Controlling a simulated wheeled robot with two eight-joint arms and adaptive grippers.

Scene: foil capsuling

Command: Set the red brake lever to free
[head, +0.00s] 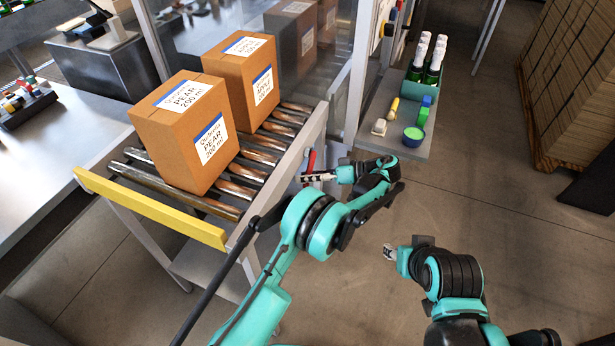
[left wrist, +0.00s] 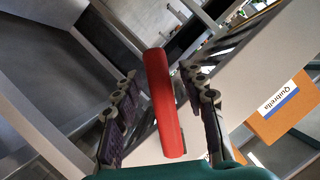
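The red brake lever (head: 311,160) is on the near right side of the roller conveyor, mostly hidden behind my left gripper (head: 318,177) in the head view. In the left wrist view the red lever (left wrist: 164,105) stands between the two fingers of my left gripper (left wrist: 162,95). The fingers are spread on either side of it, with a visible gap at least on the left. My right gripper (head: 389,252) is over bare floor, away from the lever, and too small to read.
Two cardboard boxes (head: 181,130) (head: 244,75) stand on the roller conveyor (head: 208,205), with a yellow bar (head: 150,207) across its near end. A grey shelf (head: 410,146) with green bottles (head: 427,62) and small items stands behind.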

